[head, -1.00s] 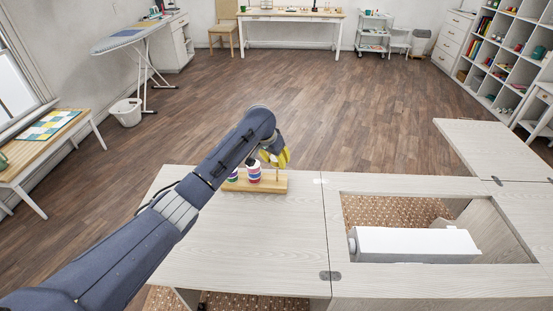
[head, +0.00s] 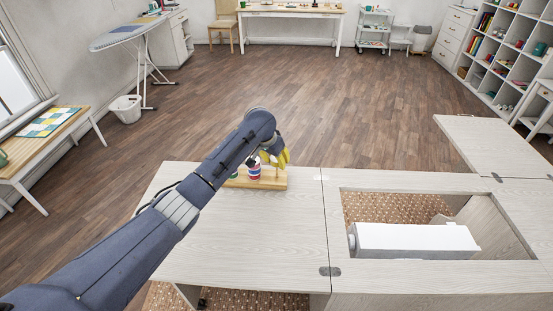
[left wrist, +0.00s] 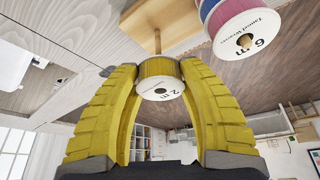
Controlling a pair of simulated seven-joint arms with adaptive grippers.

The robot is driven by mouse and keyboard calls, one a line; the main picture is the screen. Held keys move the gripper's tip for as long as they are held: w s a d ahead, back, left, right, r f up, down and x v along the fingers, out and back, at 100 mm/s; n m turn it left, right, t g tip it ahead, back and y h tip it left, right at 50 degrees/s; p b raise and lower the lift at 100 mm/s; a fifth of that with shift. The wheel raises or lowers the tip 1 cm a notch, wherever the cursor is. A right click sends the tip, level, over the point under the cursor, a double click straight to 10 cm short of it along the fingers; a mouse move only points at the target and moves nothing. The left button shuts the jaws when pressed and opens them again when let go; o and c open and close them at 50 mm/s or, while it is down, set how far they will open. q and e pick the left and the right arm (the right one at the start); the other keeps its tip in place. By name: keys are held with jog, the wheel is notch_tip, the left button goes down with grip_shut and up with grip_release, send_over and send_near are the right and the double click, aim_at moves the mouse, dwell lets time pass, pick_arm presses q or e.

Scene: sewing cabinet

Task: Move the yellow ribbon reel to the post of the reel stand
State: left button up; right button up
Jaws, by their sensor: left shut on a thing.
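The yellow ribbon reel (left wrist: 160,78), with a white flange printed "2 m", is between the yellow fingers of my left gripper (left wrist: 160,85), which is shut on it. The wooden reel stand (head: 272,184) lies on the left cabinet top. Its bare post (left wrist: 157,40) lines up closely with the reel in the left wrist view; I cannot tell whether the reel's hole is around the post tip. In the head view my left gripper (head: 276,158) is above the stand's right end, and the reel is not clearly distinguishable there. My right gripper is not in view.
A striped reel (head: 254,172) sits on the stand just left of my gripper, its flange showing "6 m" in the left wrist view (left wrist: 244,38). Another reel is partly hidden behind my arm. A white machine (head: 415,240) lies in the cabinet opening. The front cabinet top (head: 260,240) is clear.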

pick_arm(q)
jog(key=shift+f, duration=0.25)
jog(key=o, duration=1.1)
jog(key=shift+c, duration=0.2)
jog(key=v, duration=1.2)
